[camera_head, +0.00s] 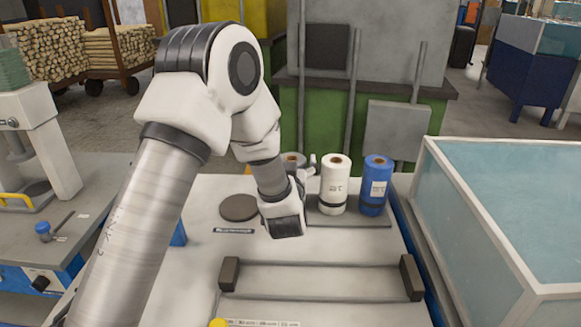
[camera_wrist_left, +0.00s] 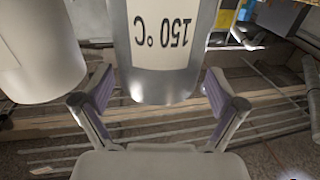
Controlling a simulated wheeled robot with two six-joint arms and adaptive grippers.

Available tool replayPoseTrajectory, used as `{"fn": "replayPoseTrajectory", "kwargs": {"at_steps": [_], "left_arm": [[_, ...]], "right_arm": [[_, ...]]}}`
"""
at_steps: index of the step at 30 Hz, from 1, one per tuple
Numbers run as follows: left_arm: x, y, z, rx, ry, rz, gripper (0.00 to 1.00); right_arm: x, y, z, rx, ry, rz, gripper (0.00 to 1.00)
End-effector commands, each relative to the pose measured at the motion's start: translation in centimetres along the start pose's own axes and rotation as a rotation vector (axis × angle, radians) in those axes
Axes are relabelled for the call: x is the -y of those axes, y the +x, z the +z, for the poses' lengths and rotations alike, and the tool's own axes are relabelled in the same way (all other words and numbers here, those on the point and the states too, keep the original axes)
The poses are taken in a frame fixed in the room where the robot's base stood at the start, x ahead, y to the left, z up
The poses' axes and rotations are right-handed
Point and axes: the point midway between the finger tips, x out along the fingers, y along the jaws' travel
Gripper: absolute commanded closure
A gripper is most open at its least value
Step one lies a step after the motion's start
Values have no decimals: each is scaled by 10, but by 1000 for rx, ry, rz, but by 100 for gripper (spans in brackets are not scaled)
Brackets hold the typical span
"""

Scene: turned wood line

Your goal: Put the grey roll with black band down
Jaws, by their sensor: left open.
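The grey roll (camera_head: 293,159) stands at the left end of a dark flat stand (camera_head: 345,219), mostly hidden behind my left gripper (camera_head: 306,174). In the left wrist view the grey roll (camera_wrist_left: 163,78) carries a white label reading 150 °C. There my left gripper (camera_wrist_left: 158,92) has its two fingers spread, one on each side of the roll, with gaps showing. I cannot make out the roll's black band in either view. My right gripper is not in view.
A white roll (camera_head: 334,186) and a blue roll (camera_head: 376,183) stand to the right on the same stand. A dark round disc (camera_head: 239,207) lies left of my gripper. A glass-sided case (camera_head: 500,215) bounds the right. Dark end blocks (camera_head: 229,274) sit in front.

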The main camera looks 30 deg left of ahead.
Motion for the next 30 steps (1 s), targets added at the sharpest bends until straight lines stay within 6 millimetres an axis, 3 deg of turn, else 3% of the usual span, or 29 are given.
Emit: {"fn": "replayPoseTrajectory", "kwargs": {"at_steps": [15, 19, 30], "left_arm": [[-1, -108, 0, -2, 5, 3, 4], [0, -116, 0, -1, 1, 1, 4], [0, -116, 0, -1, 0, 0, 4]], "right_arm": [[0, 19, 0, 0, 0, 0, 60], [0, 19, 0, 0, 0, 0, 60], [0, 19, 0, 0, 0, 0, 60]]}}
